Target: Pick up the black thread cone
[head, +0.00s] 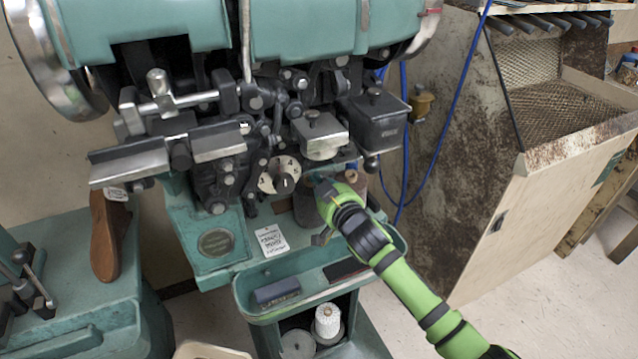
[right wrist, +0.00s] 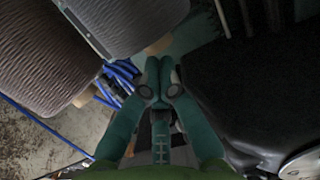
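No thread cone that is plainly black stands out. A dark grey-brown cone-like shape (head: 307,207) stands on the green machine's ledge, partly hidden behind my right gripper (head: 322,190). In the right wrist view, two large ribbed thread-wound bodies, one dark brown (right wrist: 45,62) and one greyer (right wrist: 128,18), fill the upper left. I cannot tell which is the black cone. My right gripper (right wrist: 158,76) has its fingertips together with nothing visible between them, beside these bodies. My left gripper is not in view.
The teal stitching machine (head: 310,30) hangs over the ledge, with a black box (head: 375,122) above my right gripper. A tray (head: 250,312) with a blue block (head: 277,291) lies below. A white thread cone (head: 327,321) stands lower. A wooden cabinet (head: 545,200) is at right.

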